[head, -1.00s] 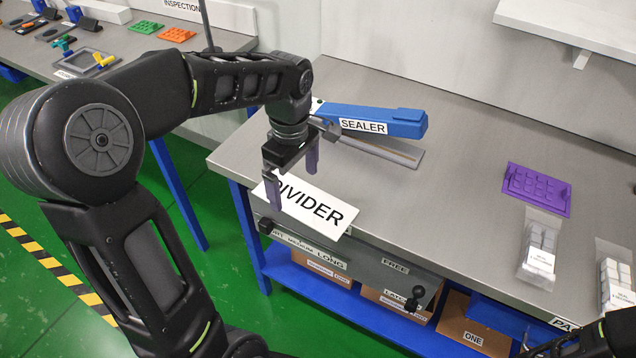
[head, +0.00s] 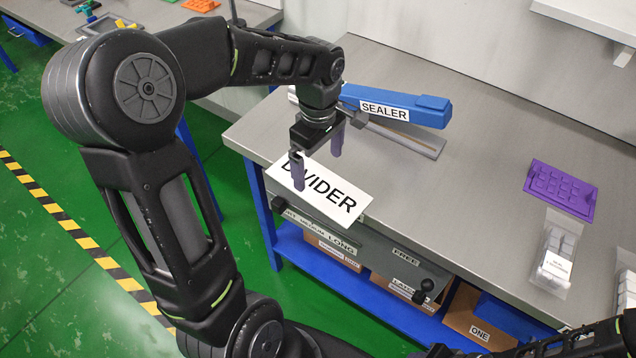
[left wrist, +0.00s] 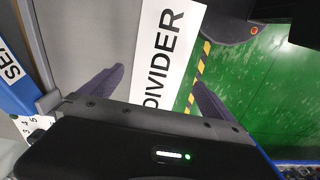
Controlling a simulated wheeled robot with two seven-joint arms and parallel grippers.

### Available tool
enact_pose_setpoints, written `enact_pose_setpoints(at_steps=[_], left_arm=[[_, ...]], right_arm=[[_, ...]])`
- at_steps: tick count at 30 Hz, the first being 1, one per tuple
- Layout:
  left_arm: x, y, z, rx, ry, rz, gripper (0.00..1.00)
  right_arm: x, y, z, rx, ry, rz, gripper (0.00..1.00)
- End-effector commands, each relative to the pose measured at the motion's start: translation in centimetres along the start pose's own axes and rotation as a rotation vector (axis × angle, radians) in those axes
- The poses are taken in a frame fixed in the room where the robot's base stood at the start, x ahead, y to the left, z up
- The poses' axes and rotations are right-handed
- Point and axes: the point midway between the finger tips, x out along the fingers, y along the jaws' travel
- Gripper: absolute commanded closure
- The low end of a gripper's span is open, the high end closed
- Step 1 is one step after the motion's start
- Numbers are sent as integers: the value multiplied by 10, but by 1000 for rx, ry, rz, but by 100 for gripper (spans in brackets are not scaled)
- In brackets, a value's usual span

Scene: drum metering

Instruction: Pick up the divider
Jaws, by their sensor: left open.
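The divider (head: 333,199) is a white card with black lettering, lying at the front edge of the grey table with part of it past the edge. My left gripper (head: 318,170) is open above the card's left end, its two purple fingers pointing down. In the left wrist view the divider (left wrist: 172,50) lies between the two spread fingers of the left gripper (left wrist: 155,85). I cannot tell the height left between fingertips and card. My right gripper is not clearly seen; only dark arm parts show at the bottom right.
A blue sealer (head: 400,105) stands behind the divider on the table (head: 440,190). A purple tray (head: 561,190) and a clear bag of white pieces (head: 556,255) lie to the right. Labelled boxes (head: 400,287) sit on the shelf below. The middle of the table is clear.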

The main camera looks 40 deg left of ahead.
Motion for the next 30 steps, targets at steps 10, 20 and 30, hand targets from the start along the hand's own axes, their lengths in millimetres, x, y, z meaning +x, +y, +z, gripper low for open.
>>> enact_pose_setpoints(at_steps=[10, 20, 30], left_arm=[[17, 0, -1, -1, -2, -5, 0], [52, 1, -2, 0, -1, -1, 0], [52, 1, -2, 0, -1, 0, 0]], right_arm=[[-6, -2, 1, 1, -1, 2, 64], [-10, -3, 1, 3, -3, 4, 64], [-10, -3, 1, 3, -4, 4, 64]])
